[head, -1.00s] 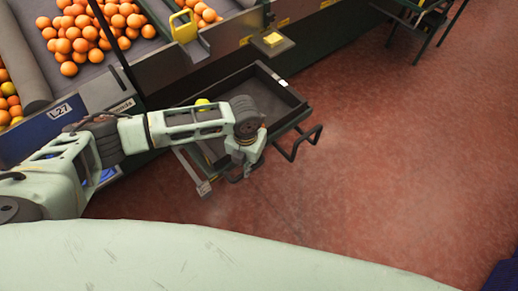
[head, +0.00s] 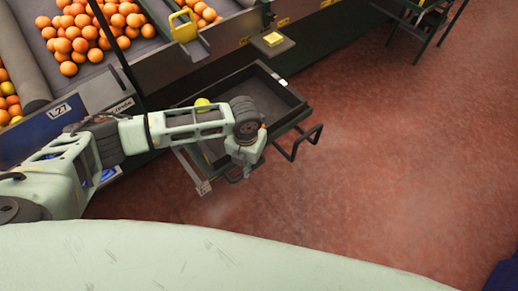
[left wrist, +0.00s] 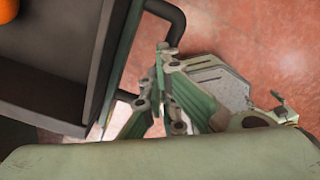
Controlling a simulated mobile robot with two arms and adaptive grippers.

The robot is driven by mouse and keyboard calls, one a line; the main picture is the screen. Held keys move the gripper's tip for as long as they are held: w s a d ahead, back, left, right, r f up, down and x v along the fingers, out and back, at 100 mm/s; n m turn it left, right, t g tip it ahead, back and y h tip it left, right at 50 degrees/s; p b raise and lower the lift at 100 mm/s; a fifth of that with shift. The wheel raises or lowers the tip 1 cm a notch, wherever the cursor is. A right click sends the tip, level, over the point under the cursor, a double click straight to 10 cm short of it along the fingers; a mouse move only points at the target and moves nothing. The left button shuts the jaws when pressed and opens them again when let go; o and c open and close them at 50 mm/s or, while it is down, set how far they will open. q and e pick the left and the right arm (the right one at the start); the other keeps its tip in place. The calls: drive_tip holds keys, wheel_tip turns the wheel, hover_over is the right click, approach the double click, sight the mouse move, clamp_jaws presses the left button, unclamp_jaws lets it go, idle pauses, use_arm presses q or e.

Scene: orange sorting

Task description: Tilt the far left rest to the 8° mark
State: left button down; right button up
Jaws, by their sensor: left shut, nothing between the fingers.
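A dark, shallow tray-like rest (head: 262,85) stands out from the side of the sorting line, with a black bar handle (head: 296,143) at its outer edge. It also fills the upper left of the left wrist view (left wrist: 88,50). I cannot read an angle mark on it. My left gripper (head: 240,177) is shut and empty, pointing down at the rest's near side, left of the handle. In the left wrist view its fingers (left wrist: 162,52) are together beside the rest's rim and the handle; contact is unclear. My left arm hides part of the rest. My right gripper is out of view.
A yellow round thing (head: 202,104) shows in the rest behind my arm. Oranges (head: 85,38) lie on the sorting line at the upper left. A yellow handle (head: 183,27) and yellow block (head: 273,39) sit nearby. Red floor (head: 400,150) is clear to the right.

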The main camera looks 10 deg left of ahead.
use_arm(q)
drive_tip(key=shift+s+f+b, duration=0.1)
drive_tip(key=shift+f+b, duration=0.5)
drive_tip(key=shift+f, duration=0.35)
idle(0.6)
drive_tip(key=shift+f+b, duration=0.6)
drive_tip(key=shift+f, duration=0.4)
idle(0.6)
drive_tip(key=shift+r, duration=0.1)
wheel_tip(320, 180, up, 9)
drive_tip(key=p, duration=0.8)
drive_tip(key=shift+p, duration=0.35)
